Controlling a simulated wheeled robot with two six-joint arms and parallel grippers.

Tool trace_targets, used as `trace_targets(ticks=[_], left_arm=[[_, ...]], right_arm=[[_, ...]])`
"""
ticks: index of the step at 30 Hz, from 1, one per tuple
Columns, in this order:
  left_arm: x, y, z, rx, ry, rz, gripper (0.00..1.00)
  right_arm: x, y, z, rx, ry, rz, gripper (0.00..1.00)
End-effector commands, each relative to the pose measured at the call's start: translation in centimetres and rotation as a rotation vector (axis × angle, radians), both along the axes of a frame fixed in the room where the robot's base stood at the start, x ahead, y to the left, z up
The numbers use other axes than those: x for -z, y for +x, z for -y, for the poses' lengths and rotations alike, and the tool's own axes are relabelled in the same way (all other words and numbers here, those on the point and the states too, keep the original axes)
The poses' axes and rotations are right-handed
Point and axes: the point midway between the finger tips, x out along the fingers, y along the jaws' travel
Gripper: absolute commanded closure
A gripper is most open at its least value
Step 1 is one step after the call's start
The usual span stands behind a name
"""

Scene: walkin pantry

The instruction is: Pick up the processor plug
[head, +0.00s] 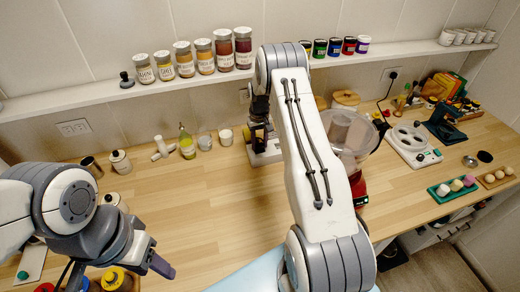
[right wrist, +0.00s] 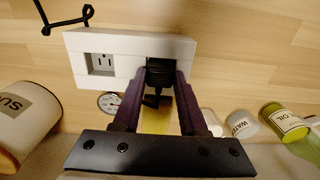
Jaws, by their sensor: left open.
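In the right wrist view a black plug (right wrist: 160,72) sits in the right-hand socket of a white two-socket block (right wrist: 122,45). The left-hand socket is empty. My right gripper (right wrist: 160,78) has one purple finger on each side of the plug, very close to it. Whether the fingers press on it I cannot tell. In the head view the white block (head: 266,155) stands at the back of the counter, with my right gripper (head: 260,128) over it. The plug is hidden there. My left gripper (head: 120,278) is open and empty at the lower left, above some jars.
A food processor (head: 350,135) with a clear bowl and red base stands right of my right arm. Another black plug (head: 391,76) is in the wall socket. Spice jars line the shelf (head: 110,97). A green oil bottle (head: 186,143) stands left of the block. The middle counter is clear.

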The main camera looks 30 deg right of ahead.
Motion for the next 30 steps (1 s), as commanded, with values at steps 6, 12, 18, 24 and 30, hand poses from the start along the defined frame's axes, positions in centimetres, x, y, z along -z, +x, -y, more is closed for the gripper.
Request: trace_targets(ticks=[6, 12, 18, 24, 30], left_arm=[[0.0, 0.0, 0.0, 0.0, 0.0, 0.0, 0.5], [0.3, 0.0, 0.0, 0.0, 0.0, 0.0, 0.5], [1.6, 0.0, 0.0, -0.002, 0.0, 0.0, 0.5], [3.5, 0.0, 0.0, -0.006, 0.0, -0.001, 0.5], [5.4, 0.0, 0.0, -0.005, 0.0, 0.0, 0.5]], right_arm=[[-0.1, 0.0, 0.0, 0.0, 0.0, 0.0, 1.0], [-0.3, 0.1, 0.0, 0.0, -0.001, 0.002, 1.0], [-2.1, 0.1, 0.0, 0.0, -0.002, 0.005, 1.0], [-5.1, -2.1, 0.4, 0.004, -0.001, 0.002, 1.0], [-7.6, -6.3, 0.9, 0.003, -0.002, 0.003, 1.0]])
